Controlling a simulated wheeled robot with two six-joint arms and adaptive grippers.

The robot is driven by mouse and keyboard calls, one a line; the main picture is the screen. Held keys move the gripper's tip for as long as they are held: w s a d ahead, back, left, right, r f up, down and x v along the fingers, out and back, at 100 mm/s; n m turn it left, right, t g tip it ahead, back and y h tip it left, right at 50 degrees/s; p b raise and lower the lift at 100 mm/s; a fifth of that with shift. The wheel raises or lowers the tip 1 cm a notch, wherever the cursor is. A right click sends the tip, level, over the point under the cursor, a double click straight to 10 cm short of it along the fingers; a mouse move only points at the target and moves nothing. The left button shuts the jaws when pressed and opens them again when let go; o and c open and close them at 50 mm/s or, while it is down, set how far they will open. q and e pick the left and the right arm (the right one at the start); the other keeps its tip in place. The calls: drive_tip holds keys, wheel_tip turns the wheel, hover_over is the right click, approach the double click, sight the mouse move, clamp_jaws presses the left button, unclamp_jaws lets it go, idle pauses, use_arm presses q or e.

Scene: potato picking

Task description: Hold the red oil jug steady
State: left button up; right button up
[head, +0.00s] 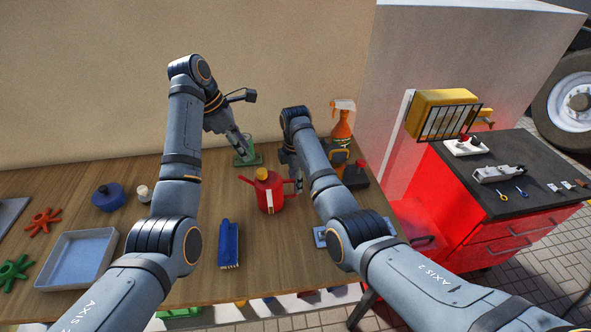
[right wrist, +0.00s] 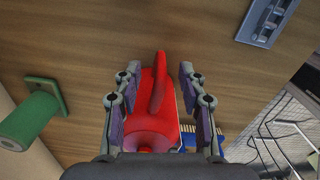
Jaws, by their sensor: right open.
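The red oil jug (head: 270,193) stands upright on the table in the head view, with a yellow cap on top. In the right wrist view the red jug (right wrist: 158,112) lies between the two fingers of my right gripper (right wrist: 159,80). The fingers are spread, with one on each side of it. In the head view my right gripper (head: 297,180) is at the jug's right side, partly hidden by my arm. My left gripper (head: 241,148) is behind the jug at a green stand (head: 255,160); its fingers are too small to read.
An orange spray bottle (head: 341,128) stands behind my right arm. A blue brush (head: 229,245) lies in front of the jug. A blue-grey tray (head: 78,258), a blue pot (head: 108,198) and a red knob (head: 40,222) are on the left. A red cabinet (head: 487,222) stands right.

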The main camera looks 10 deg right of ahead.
drive_tip(key=shift+f, duration=2.35)
clamp_jaws()
